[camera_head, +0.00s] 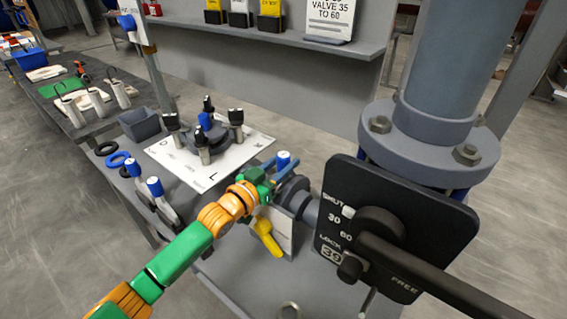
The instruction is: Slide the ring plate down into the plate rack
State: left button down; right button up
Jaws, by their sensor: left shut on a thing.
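My left gripper (268,174), at the end of my green and orange arm, is over the bench in the middle of the view. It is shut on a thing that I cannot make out. Blue parts and a dark round part (293,190) on the grey pipe show right beside its fingers. I cannot tell whether any of these touches it. I cannot clearly pick out the ring plate or the plate rack. My right gripper is not in view.
A large valve pipe with a black lever panel (395,228) stands close at the right. A yellow handle (266,237) is just below my gripper. A dark clamp assembly (205,137) with upright knobs stands on a white lettered board (248,150) behind. A grey bin (140,124) is farther left.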

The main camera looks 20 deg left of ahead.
pick_arm(q)
notch_tip(320, 180, up, 10)
jog(key=p, duration=0.8)
jog(key=shift+p, duration=0.35)
jog(key=shift+r, duration=0.3)
jog(key=shift+r+p, duration=0.55)
jog(key=shift+r, duration=0.5)
